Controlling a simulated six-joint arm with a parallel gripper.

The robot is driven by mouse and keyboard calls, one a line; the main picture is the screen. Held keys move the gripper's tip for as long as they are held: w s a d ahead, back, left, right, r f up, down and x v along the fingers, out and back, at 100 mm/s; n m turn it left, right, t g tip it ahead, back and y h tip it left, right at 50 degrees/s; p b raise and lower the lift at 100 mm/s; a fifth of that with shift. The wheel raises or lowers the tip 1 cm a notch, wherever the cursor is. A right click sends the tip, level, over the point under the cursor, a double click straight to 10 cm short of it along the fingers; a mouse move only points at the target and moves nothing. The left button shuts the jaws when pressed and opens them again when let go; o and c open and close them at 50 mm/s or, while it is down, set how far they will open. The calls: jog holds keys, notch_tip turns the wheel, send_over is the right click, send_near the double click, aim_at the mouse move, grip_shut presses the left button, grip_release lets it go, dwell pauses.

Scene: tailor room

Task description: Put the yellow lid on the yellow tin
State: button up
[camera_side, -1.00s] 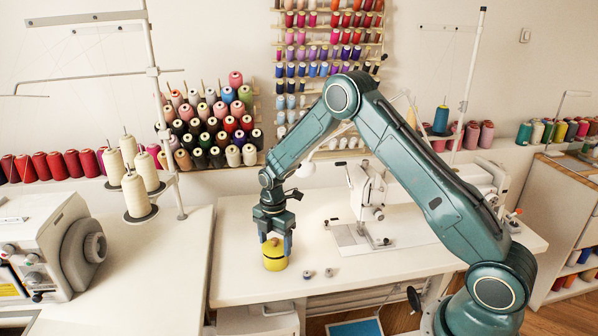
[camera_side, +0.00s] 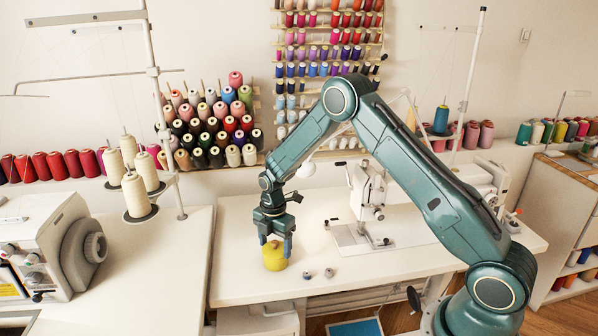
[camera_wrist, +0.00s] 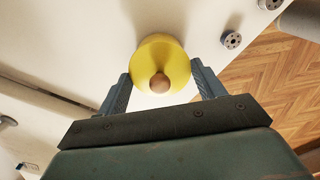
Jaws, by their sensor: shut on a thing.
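The yellow lid (camera_side: 274,254) is a round disc with a brown knob, and it also shows from above in the wrist view (camera_wrist: 150,52). My gripper (camera_side: 275,248) points down with one finger on each side of the lid, shut on it. In the wrist view, my gripper's fingers (camera_wrist: 160,78) flank the lid and its knob. The lid is low over the table and looks tilted in the side view. The yellow tin (camera_side: 275,268) is largely hidden beneath the lid. I cannot tell whether the lid is seated on it.
Two small metal bobbins (camera_side: 318,274) lie just right of the tin. A white sewing machine (camera_side: 370,205) stands further right on the white table (camera_side: 235,290). The table's front edge is close by. The table left of and behind the tin is clear.

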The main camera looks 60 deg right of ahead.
aim_at(275, 242)
jog(key=shift+f, duration=0.2)
jog(key=o, duration=0.7)
jog(key=shift+r, duration=0.1)
jog(key=shift+r, duration=5.4)
